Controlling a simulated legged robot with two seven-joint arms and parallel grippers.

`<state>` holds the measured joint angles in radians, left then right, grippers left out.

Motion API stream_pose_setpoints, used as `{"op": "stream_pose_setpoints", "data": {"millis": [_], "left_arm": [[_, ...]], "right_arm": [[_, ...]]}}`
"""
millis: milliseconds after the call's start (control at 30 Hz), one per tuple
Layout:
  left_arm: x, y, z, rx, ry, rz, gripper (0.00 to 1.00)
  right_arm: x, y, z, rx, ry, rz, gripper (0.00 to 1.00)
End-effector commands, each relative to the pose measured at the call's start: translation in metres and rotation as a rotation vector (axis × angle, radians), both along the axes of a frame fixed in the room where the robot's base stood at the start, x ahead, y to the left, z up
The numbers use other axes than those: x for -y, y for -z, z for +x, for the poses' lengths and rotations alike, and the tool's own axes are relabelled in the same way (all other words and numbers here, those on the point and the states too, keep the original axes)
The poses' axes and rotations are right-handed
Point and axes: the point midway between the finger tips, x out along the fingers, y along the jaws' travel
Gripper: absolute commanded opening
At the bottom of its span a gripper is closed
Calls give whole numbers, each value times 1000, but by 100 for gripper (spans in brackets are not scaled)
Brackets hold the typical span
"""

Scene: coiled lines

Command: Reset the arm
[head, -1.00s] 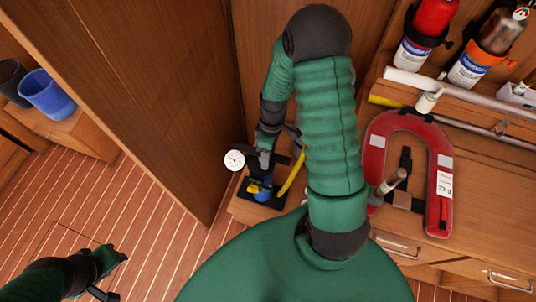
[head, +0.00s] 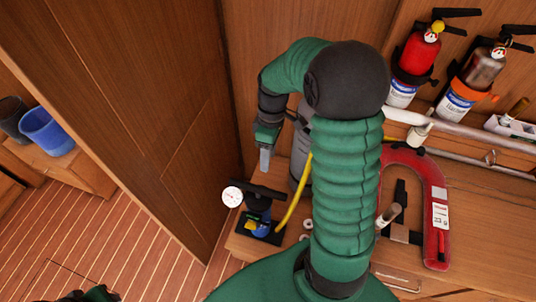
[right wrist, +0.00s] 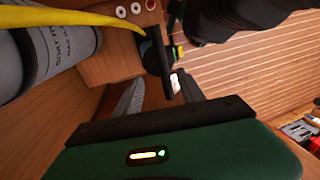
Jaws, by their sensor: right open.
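My right arm reaches up and over, and its gripper (head: 266,158) points down, open, above a black hand pump (head: 258,212) with a white round gauge (head: 232,197). In the head view the gripper is apart from the pump's handle, a little above it. The right wrist view shows two grey fingers (right wrist: 160,92) spread apart, with the pump (right wrist: 153,52) and its gauge (right wrist: 174,83) beyond them. Nothing is held. Of my left arm only a dark green sliver (head: 90,294) shows at the bottom left; its fingers are out of the picture.
A grey cylinder (right wrist: 48,55) and yellow hose (head: 293,195) stand close beside the gripper. A red horseshoe lifebuoy (head: 438,200) lies on the wooden bench to the right, below two extinguishers (head: 413,65). A wooden panel (head: 150,110) rises at left. Blue cup (head: 47,130) stands far left.

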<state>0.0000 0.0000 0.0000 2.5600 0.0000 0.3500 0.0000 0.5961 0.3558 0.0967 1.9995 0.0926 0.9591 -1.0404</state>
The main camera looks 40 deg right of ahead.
Motion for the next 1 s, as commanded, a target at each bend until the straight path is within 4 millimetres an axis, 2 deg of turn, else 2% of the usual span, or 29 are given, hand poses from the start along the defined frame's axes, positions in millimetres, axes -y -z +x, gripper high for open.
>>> {"op": "stream_pose_setpoints", "data": {"millis": [367, 467, 700, 800, 900, 1000], "left_arm": [[0, 0, 0, 0, 0, 0, 36], [0, 0, 0, 0, 0, 0, 36], [0, 0, 0, 0, 0, 0, 36], [0, 0, 0, 0, 0, 0, 36], [0, 0, 0, 0, 0, 0, 36], [0, 0, 0, 0, 0, 0, 36]], "right_arm": [[-3, 1, 0, 1, 6, -7, 47], [-23, 2, 1, 16, 54, -53, 47], [-108, 10, -9, 177, 327, -173, 47], [-132, 11, -17, 242, 425, -161, 47], [-145, 12, -22, 273, 479, -146, 47], [-147, 13, -22, 279, 498, -140, 47]]}}
